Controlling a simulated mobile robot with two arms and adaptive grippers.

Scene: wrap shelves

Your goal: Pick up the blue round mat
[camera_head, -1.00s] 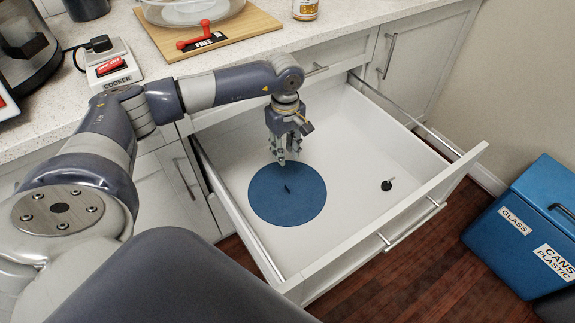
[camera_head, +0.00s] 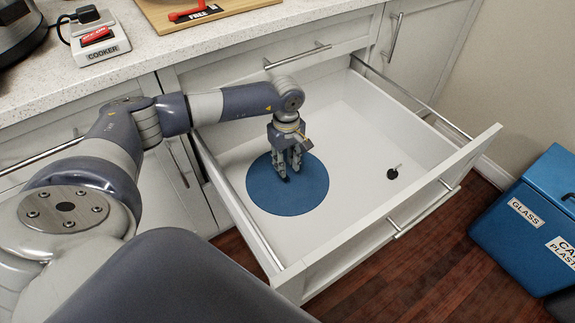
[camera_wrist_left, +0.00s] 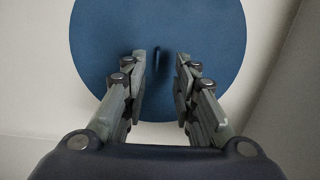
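The blue round mat (camera_head: 300,198) lies flat in the left part of the open white drawer. A small dark upright piece, like a handle, stands near its middle; it shows between my fingers in the left wrist view. My left gripper (camera_head: 288,174) points down over the mat, just above or at its surface. In the left wrist view the mat (camera_wrist_left: 205,30) fills the upper middle, and the two fingers of the left gripper (camera_wrist_left: 159,68) are apart, one on each side of the dark piece. My right gripper is not in view.
The drawer (camera_head: 355,225) is pulled out, with walls around the mat. A small black item (camera_head: 392,173) lies on its floor at the right. The counter (camera_head: 150,45) holds a cooker switch (camera_head: 97,41). A blue recycling bin (camera_head: 530,225) stands at the right.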

